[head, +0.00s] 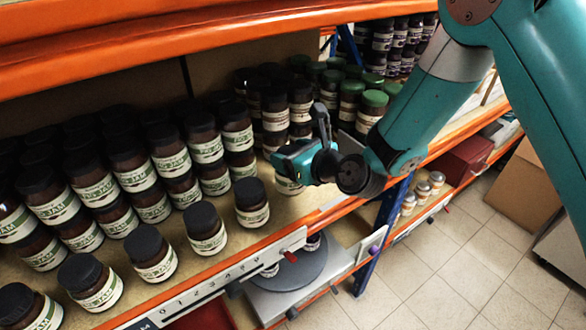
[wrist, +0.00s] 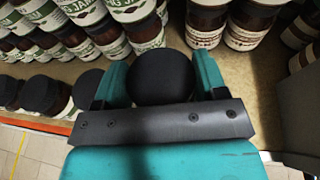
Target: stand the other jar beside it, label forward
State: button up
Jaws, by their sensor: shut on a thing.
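My gripper (head: 303,163) is at the shelf's front, at the right end of the front row of jars. It is shut on a dark-lidded jar. In the wrist view the jar's round black lid (wrist: 161,78) sits between the two teal fingers of my gripper (wrist: 160,88). In the head view only part of the held jar's pale label (head: 288,187) shows below the gripper. I cannot tell whether its base touches the shelf. The nearest front-row jar (head: 252,206), black-lidded with its label forward, stands just left of it, with a small gap.
More front-row jars (head: 205,230) run left along the shelf edge. Stacked jam jars (head: 130,165) fill the shelf behind. Brown-labelled jars (head: 275,112) and green-lidded jars (head: 369,112) stand behind the gripper. An orange shelf beam (head: 90,68) crosses above; a numbered rail (head: 215,285) lines the front edge.

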jog(key=shift+f, duration=1.95)
jog(key=shift+f, duration=0.15)
jog(key=o, duration=1.6)
jog(key=shift+d, duration=0.1)
